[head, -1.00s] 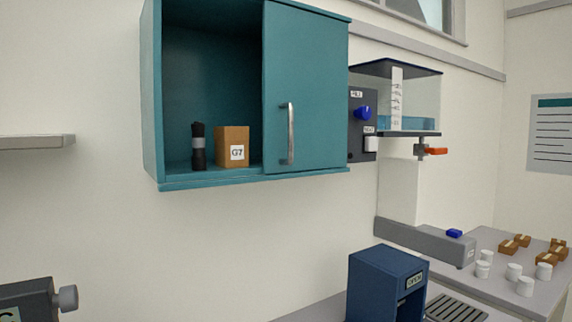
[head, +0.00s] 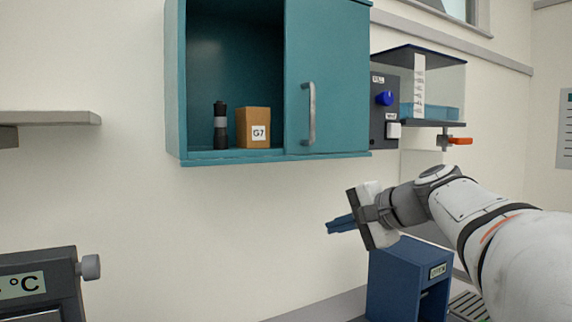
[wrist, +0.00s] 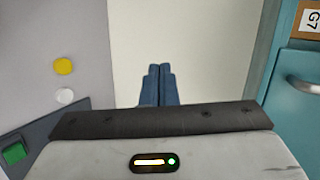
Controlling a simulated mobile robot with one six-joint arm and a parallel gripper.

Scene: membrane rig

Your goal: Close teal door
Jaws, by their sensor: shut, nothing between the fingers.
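The teal cabinet (head: 176,90) hangs on the wall in the head view. Its teal sliding door (head: 336,75) covers the right half, and the left half is open. The door's upright silver handle (head: 312,113) is near the door's left edge; a handle also shows at the right edge of the wrist view (wrist: 306,87). Inside the open half stand a dark cylinder (head: 220,126) and a brown box (head: 254,127) labelled G7. My gripper (head: 332,226) is below the cabinet, apart from the handle, with its blue fingers (wrist: 160,85) together and empty.
A blue box-shaped unit (head: 393,280) stands below my gripper. A water tank (head: 430,95) with a blue knob (head: 385,98) and an orange valve lever (head: 460,141) is right of the cabinet. A grey shelf (head: 55,117) is at left. Wall between is bare.

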